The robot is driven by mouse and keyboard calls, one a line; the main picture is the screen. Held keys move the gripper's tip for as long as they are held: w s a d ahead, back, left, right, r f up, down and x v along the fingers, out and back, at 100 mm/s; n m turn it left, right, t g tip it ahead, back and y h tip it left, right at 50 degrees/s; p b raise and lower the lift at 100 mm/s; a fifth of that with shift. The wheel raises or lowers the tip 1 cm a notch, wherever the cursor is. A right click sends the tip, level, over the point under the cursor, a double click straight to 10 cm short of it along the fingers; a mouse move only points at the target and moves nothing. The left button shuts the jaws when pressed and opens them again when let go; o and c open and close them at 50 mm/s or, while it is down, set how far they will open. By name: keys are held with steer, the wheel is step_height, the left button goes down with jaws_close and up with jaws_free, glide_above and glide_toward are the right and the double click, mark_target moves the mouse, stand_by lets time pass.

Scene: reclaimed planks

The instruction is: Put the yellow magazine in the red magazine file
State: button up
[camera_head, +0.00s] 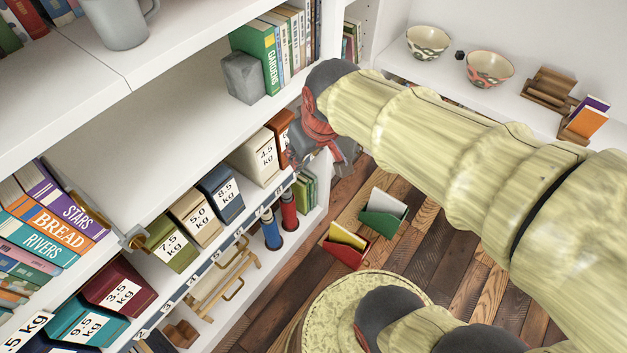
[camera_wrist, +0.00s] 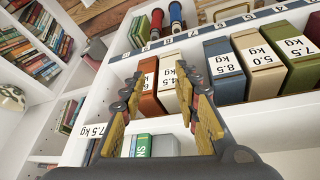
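A red magazine file (camera_head: 346,254) stands on the plank floor in the head view. A yellow magazine (camera_head: 347,237) sticks up out of it, with a pale sheet or magazine beside it. My gripper (camera_head: 322,152) is well above and left of the file, close to the front of the shelf unit. In the wrist view my gripper (camera_wrist: 160,82) has its two fingers apart with nothing held between them. It faces the shelf boxes. The red file and yellow magazine do not show in the wrist view.
A green magazine file (camera_head: 380,223) with a white magazine stands behind the red one. Shelves hold labelled weight boxes (camera_head: 221,193), books and a grey block (camera_head: 243,77). Bowls (camera_head: 489,69) and an orange item (camera_head: 586,121) sit on the right shelf.

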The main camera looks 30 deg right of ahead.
steer(key=s+a+r, duration=0.2)
steer(key=s+a, duration=0.1)
steer(key=s, duration=0.6)
steer(key=shift+a+r+m+t+y, duration=0.15)
steer(key=shift+r+m+t+y, duration=0.15)
steer(key=shift+r+m+t, duration=0.1)
steer(key=shift+r, duration=0.1)
